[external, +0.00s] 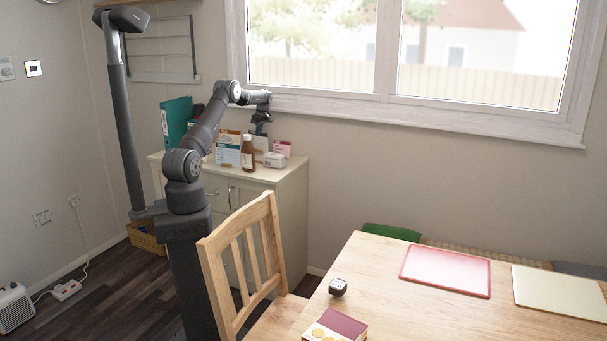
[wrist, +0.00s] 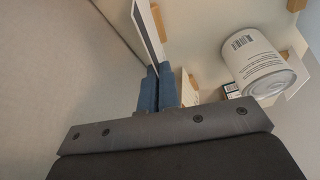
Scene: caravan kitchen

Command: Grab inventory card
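My gripper (external: 261,129) is above the low cabinet by the wall, beside the window. In the wrist view its two blue fingers (wrist: 160,88) are close together. A thin card (wrist: 150,32), seen almost edge-on, runs down to the fingertips and appears pinched between them. In the external view a card (external: 260,144) stands upright just below my gripper. Another upright card (external: 228,149) with printed panels stands to its left, and a pink card (external: 283,148) to its right. I cannot read which one is the inventory card.
A brown bottle (external: 248,156) and a small white box (external: 274,160) stand in front of the cards. A teal binder (external: 177,122) is at the left.

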